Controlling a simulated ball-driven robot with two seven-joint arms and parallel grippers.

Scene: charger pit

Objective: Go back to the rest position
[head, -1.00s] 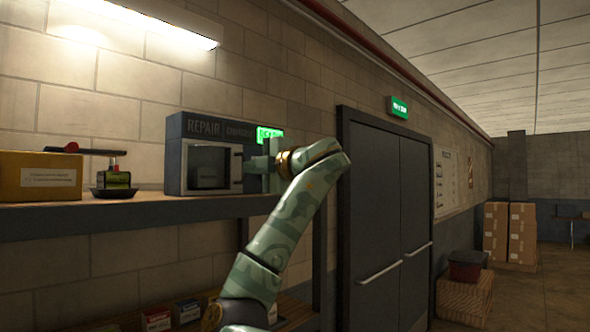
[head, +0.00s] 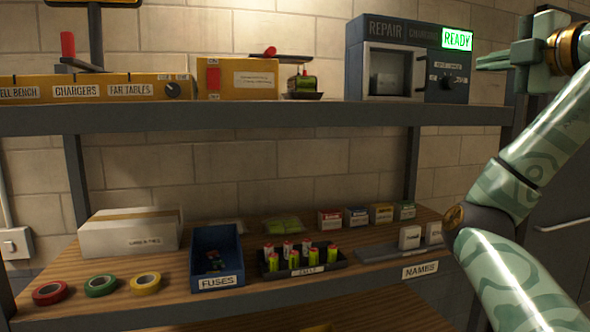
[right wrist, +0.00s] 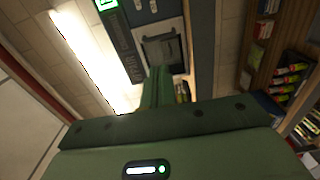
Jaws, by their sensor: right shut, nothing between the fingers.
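My right gripper (head: 484,62) is shut and empty. In the head view it is at the upper right, its fingertips pointing left, just right of the repair machine's front in the picture. The right wrist view shows its closed fingers (right wrist: 157,88) pointing toward the machine (right wrist: 162,50). The repair machine (head: 376,30) is a dark box on the upper shelf with a window door that looks closed, a knob and a green sign reading READY (head: 457,38). My left gripper is not in view.
The upper shelf edge (head: 250,118) runs below the machine. The lower shelf (head: 330,282) holds a fuse bin (head: 216,258), tape rolls, several batteries and small boxes.

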